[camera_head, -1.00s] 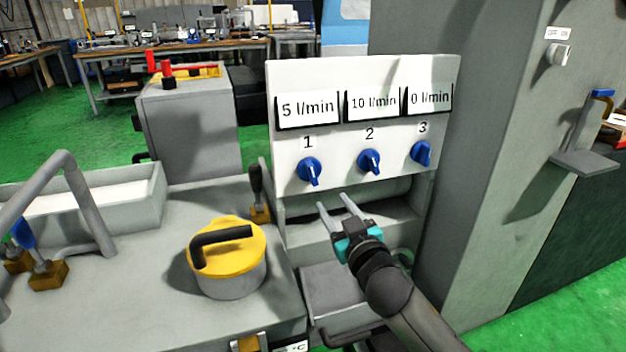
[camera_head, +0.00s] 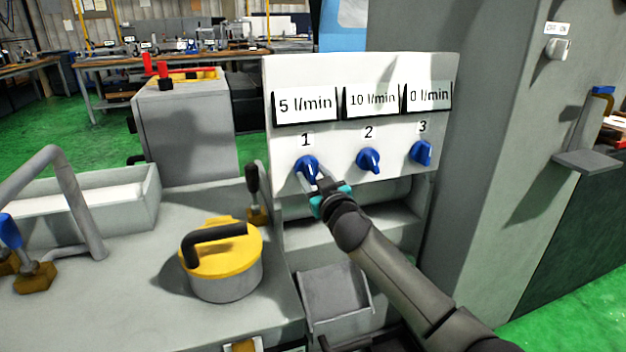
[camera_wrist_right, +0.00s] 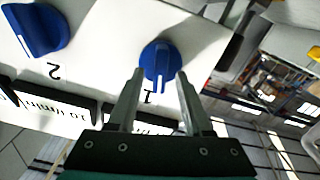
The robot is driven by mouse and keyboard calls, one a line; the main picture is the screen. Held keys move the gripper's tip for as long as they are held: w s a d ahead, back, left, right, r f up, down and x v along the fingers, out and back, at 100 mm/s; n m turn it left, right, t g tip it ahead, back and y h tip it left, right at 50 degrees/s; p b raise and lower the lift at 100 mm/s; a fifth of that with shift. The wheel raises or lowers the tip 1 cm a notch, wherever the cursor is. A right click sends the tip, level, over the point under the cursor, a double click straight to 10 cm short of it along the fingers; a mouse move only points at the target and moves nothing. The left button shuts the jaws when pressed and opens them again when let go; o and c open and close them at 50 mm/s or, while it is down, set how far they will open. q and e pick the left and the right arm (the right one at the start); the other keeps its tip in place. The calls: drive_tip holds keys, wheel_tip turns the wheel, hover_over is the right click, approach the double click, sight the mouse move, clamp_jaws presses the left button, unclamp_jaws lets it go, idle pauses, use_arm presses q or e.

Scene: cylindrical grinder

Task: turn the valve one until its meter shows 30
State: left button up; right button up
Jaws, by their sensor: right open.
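Valve one is the blue knob (camera_head: 307,168) under the "1" on the white panel (camera_head: 330,65). Its meter (camera_head: 305,104) reads 5 l/min. My right gripper (camera_head: 309,174) is at valve one, its two fingers reaching the knob and partly covering it. In the right wrist view, the open fingers (camera_wrist_right: 157,95) point at the knob (camera_wrist_right: 160,62), with its ridge between the fingertips. I cannot tell whether they touch it. My left gripper is not in view.
Valve two (camera_head: 369,160) and valve three (camera_head: 421,153) are to the right; their meters read 10 l/min (camera_head: 372,102) and 0 l/min (camera_head: 428,98). A yellow-lidded pot (camera_head: 222,262) and a black-handled lever (camera_head: 255,195) stand at left. A grey cabinet wall (camera_head: 480,150) rises at right.

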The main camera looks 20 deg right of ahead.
drive_tip(key=shift+w, duration=0.25)
drive_tip(key=shift+c, duration=0.2)
clamp_jaws()
idle(0.4)
